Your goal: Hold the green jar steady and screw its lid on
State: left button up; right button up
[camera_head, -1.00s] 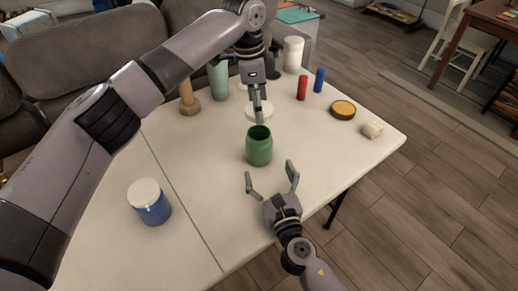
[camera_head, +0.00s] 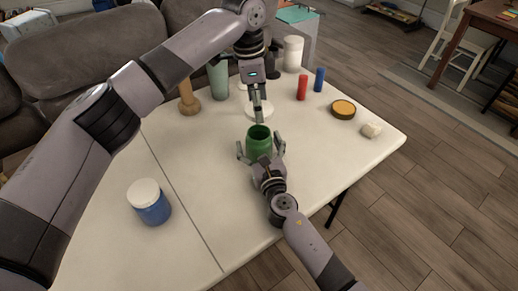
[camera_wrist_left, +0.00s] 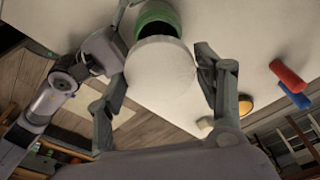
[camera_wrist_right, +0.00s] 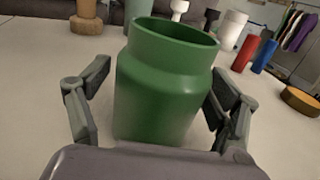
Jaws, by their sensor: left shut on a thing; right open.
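The green jar (camera_head: 259,141) stands upright and open on the white table. My right gripper (camera_head: 261,150) is open around the jar, with one finger on each side; the right wrist view shows the jar (camera_wrist_right: 165,85) between the fingers with gaps. My left gripper (camera_head: 258,119) comes down from above, just behind the jar. In the left wrist view it is shut on a white round lid (camera_wrist_left: 160,78), which shows between its fingers and covers part of the green jar (camera_wrist_left: 157,16) below. In the head view the lid (camera_head: 259,107) is partly hidden by the left fingers.
A blue jar with white lid (camera_head: 149,202) stands at the left on the table (camera_head: 230,205). Behind are a wooden piece (camera_head: 188,98), a pale green vase (camera_head: 219,80) and a white jar (camera_head: 292,55). Red (camera_head: 302,88) and blue (camera_head: 319,80) cylinders and a yellow-topped tin (camera_head: 343,109) stand right.

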jog(key=shift+c, duration=0.3)
jog(key=c, duration=1.7)
pick_arm(q)
jog(key=shift+f, duration=2.45)
